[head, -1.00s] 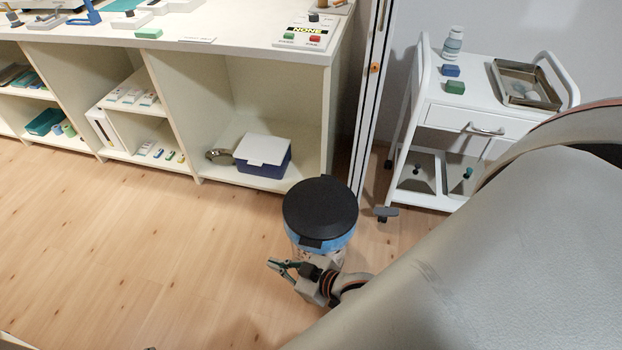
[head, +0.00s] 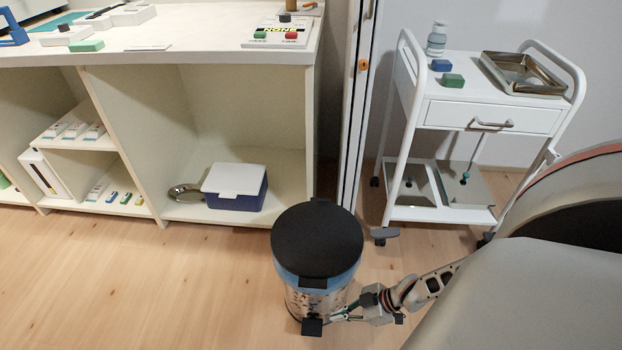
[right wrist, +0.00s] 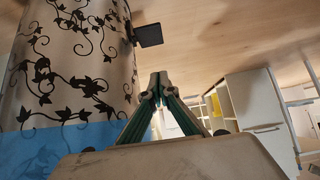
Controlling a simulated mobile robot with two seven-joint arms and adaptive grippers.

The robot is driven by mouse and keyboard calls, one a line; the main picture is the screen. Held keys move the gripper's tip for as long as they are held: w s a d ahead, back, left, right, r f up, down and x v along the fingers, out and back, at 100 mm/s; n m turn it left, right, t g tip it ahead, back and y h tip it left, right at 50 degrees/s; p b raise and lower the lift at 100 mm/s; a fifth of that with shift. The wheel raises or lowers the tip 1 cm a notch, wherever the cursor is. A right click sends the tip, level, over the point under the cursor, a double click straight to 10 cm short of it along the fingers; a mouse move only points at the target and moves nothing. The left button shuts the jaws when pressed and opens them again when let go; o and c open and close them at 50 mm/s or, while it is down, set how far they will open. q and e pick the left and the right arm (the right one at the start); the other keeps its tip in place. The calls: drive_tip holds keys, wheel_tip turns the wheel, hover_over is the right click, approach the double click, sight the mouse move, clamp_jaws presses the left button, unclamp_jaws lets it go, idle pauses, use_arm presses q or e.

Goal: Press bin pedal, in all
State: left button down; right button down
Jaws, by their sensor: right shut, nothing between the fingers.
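The pedal bin (head: 318,240) stands on the wooden floor, with a black lid that is down, a blue band and a pale body with a dark vine pattern. Its black pedal (head: 312,326) sticks out at the foot, towards me. My right gripper (head: 336,317) is shut and empty, low beside the bin, just right of the pedal. In the right wrist view, the shut fingertips (right wrist: 158,80) point towards the pedal (right wrist: 148,35), with the patterned bin wall (right wrist: 75,60) at left. My left gripper is not in view.
A shelf unit (head: 312,110) stands behind and left of the bin, holding a blue box with a white lid (head: 235,187). A white trolley (head: 490,117) stands at the back right. My large grey body fills the lower right. The floor at left (head: 130,280) is clear.

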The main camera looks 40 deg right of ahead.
sight(309, 327)
drive_tip(key=shift+d+f, duration=0.25)
drive_tip(key=shift+d, duration=0.55)
drive_tip(key=shift+f, duration=0.1)
